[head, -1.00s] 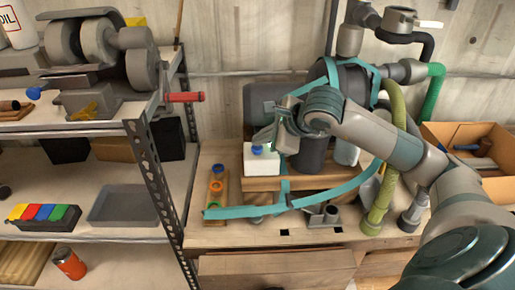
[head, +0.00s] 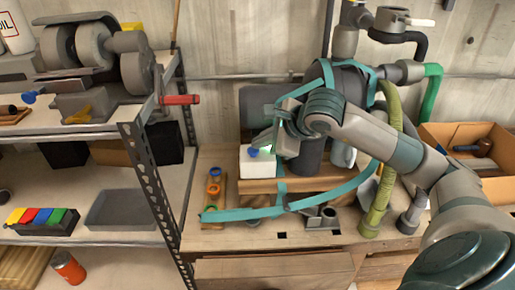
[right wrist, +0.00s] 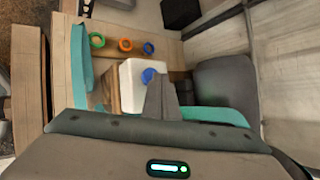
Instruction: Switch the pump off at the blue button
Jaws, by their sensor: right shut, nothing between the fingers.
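The blue button (head: 253,153) sits on top of a white box (head: 254,168) on the wooden pump stand, left of the dark pump body. In the right wrist view the blue button (right wrist: 149,76) shows on the white box (right wrist: 130,97), partly covered by my fingers. My right gripper (head: 263,142) is shut and empty. Its fingertips are close above and beside the button; I cannot tell whether they touch it. The shut fingers also show in the right wrist view (right wrist: 160,88). My left gripper is not in view.
A wooden strip with blue, orange and green rings (head: 214,190) lies left of the box. A teal strap (head: 240,214) runs around the pump and stand. A green hose (head: 378,208) and a cardboard box (head: 440,135) are at the right. A metal shelf (head: 150,185) stands left.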

